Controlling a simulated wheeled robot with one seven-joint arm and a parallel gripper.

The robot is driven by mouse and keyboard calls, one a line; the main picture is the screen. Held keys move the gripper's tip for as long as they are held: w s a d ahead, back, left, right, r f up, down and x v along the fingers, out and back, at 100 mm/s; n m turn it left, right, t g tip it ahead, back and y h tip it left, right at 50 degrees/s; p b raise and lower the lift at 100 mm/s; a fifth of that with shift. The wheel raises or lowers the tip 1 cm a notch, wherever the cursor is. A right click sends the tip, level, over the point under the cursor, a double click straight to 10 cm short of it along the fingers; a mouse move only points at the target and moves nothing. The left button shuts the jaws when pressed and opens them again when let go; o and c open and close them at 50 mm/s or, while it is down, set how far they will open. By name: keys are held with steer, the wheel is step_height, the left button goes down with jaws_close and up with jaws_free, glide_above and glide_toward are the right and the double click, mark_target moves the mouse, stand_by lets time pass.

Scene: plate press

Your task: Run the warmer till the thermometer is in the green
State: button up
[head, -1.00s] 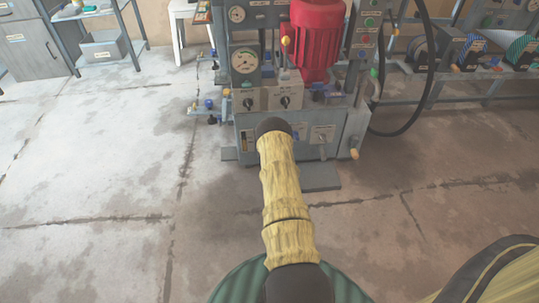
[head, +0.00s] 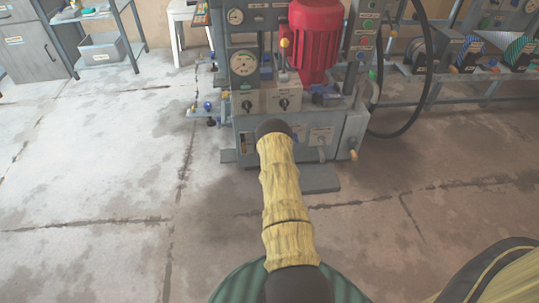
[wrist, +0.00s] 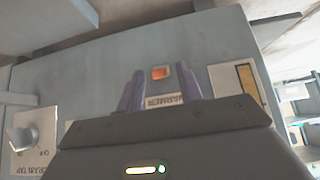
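The warmer's square orange switch (wrist: 161,73) looks lit on the grey tank front in the wrist view, above an upside-down "WARMER" label (wrist: 165,101). The thermometer strip (wrist: 248,88) is right of it, showing a yellow-orange band; I cannot make out a green zone or exact reading. In the head view the thermometer (head: 246,141) is small, left of my dark wrist. My gripper (wrist: 160,75) has two purple fingers standing apart, one on each side of the switch in the picture, with nothing between them. Contact with the panel cannot be told. My arm hides the fingers in the head view.
The press carries a red motor (head: 316,45), dials (head: 243,62) and knobs (head: 284,103). A drain tap (wrist: 20,137) is on the same panel. Floor in front is clear.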

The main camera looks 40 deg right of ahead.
steer(key=p+v, duration=0.8)
steer(key=v, duration=0.9)
steer(key=shift+a, duration=0.1)
steer(key=s+a+r+n+g+y+p, duration=0.1)
steer(key=a+r, duration=0.8)
steer(key=r, duration=0.3)
steer(key=s+a+r+n+g+y+p, duration=0.1)
steer(key=a+r+n+p, duration=0.1)
steer(key=a+r, duration=0.85)
steer(key=s+a+r+n+g+y+p, duration=0.1)
steer(key=s+a+r+n, duration=0.1)
steer(key=s+a+r, duration=0.6)
steer(key=s+a+r+n+g+y+p, duration=0.1)
steer(key=s+a+r, duration=0.55)
steer(key=s, duration=0.35)
steer(key=w+p+v, duration=0.2)
steer(key=p+v, duration=1)
steer(key=w+r+p+v, duration=0.1)
steer(key=w+p+v, duration=0.2)
steer(key=p+v, duration=1)
steer(key=w+r+p+v, duration=0.1)
steer(key=w+p+v, duration=0.2)
steer(key=p+v, duration=0.9)
steer(key=shift+d+p, duration=0.2)
steer(key=shift+p, duration=0.3)
steer(key=shift+r, duration=0.1)
